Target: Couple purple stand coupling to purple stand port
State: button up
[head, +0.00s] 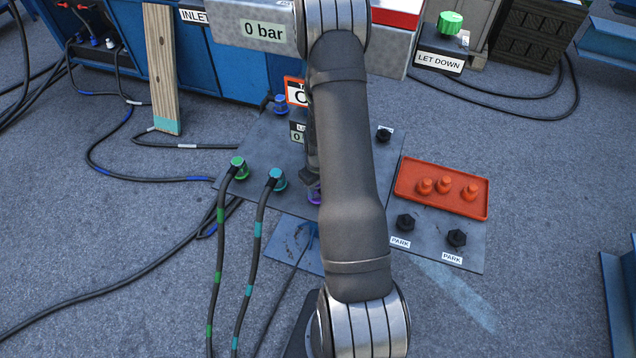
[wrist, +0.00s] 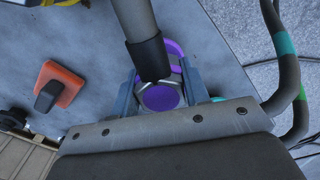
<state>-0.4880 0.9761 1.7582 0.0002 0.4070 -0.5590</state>
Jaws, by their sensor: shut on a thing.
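In the wrist view, my gripper (wrist: 158,92) is shut on the purple stand coupling (wrist: 160,97), which has a purple round face, a metal hex body and a dark hose sleeve rising from it. A purple ring (wrist: 174,48) shows just behind the coupling, likely the purple stand port. It is largely covered by the coupling and sleeve, so I cannot tell whether the two are seated or apart. In the head view, a purple part (head: 315,194) shows at the left edge of my arm, low over the grey plate. My arm hides most of the gripper there.
Left of the arm, green (head: 238,167) and teal (head: 277,179) couplings with hoses stand on the grey plate (head: 330,150). A blue coupling (head: 280,104) is behind. At right are an orange tray (head: 442,188) with several orange caps and two black park fittings (head: 456,238).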

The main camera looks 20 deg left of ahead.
jog(key=shift+f, duration=0.45)
dwell(0.6)
jog(key=o, duration=1.2)
notch_tip(320, 180, up, 17)
jog(key=shift+r, duration=0.15)
